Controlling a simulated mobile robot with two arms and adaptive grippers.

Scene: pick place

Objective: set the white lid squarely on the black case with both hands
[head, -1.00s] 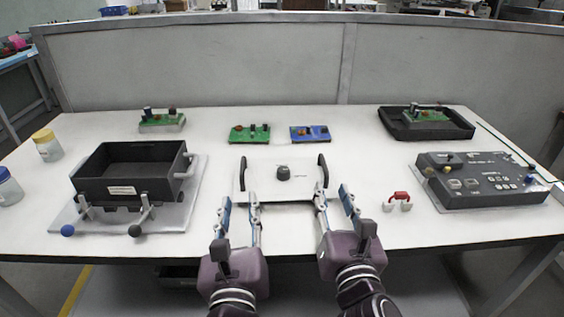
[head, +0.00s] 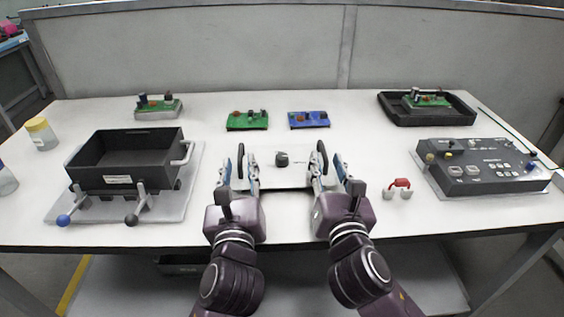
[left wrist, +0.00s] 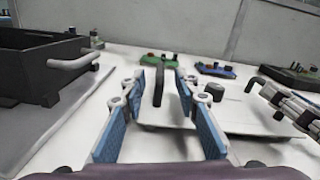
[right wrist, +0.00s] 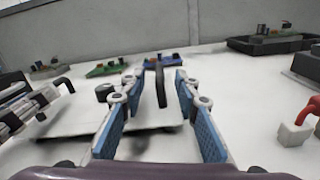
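The white lid (head: 283,181) lies flat on the table, with a black knob (head: 282,159) in its middle and a black handle at each side. My left gripper (head: 238,170) is open, with its blue-padded fingers on either side of the left handle (left wrist: 159,82). My right gripper (head: 331,170) is open the same way, with the right handle (right wrist: 160,84) between its fingers. I see gaps beside both handles. The black case (head: 118,180) stands open-topped at the left, with a side handle (head: 183,153). It looks empty; its floor is partly hidden.
The case stands on a grey plate (head: 180,205) with two lever clamps in front. Green (head: 247,120) and blue (head: 309,119) circuit boards lie behind the lid. A red-handled part (head: 399,184), a control box (head: 485,170) and a black tray (head: 455,117) are at the right.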

